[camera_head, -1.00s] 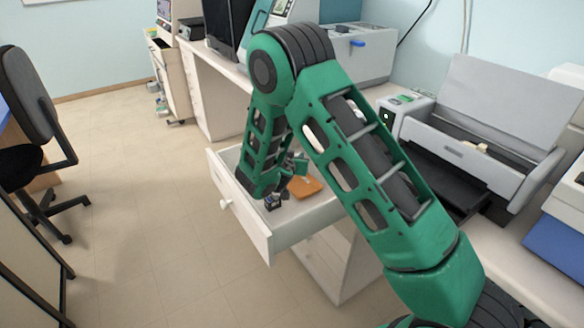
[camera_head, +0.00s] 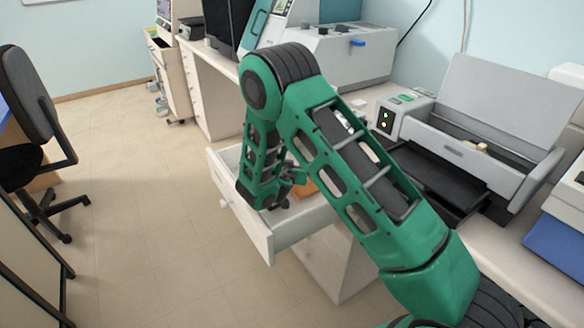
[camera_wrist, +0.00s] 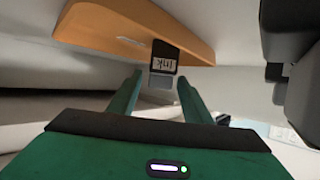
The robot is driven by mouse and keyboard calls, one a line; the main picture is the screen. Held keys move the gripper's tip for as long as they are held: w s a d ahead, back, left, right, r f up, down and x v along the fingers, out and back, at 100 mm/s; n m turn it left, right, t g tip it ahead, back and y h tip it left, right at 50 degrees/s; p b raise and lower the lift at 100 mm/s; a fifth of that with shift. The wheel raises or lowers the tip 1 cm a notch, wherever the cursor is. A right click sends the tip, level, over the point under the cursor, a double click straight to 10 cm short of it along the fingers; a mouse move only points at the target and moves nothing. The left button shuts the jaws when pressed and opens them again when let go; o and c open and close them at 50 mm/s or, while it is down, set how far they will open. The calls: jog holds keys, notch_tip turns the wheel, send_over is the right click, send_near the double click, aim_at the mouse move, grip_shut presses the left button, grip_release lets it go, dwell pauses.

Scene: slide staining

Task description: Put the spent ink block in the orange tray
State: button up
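The orange tray (camera_head: 306,187) lies in the open white drawer, partly hidden behind my arm. In the wrist view the tray (camera_wrist: 125,32) spans the top of the picture. A small block with a black-and-white marked face and a grey lower part (camera_wrist: 164,66), perhaps the ink block, shows against the tray's edge. I cannot tell whether it is in the tray or in front of it. My gripper (camera_wrist: 160,80) is open, its two green fingers apart, with the block just beyond and between the tips. In the head view my gripper (camera_head: 284,190) is low over the drawer.
The drawer's front wall (camera_head: 240,218) and sides surround my gripper closely. A large dark shape (camera_wrist: 290,60) fills the wrist view's right edge. A grey printer-like machine (camera_head: 480,145) stands on the bench at right. The floor left of the drawer is clear.

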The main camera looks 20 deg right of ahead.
jog(key=shift+v, duration=3.8)
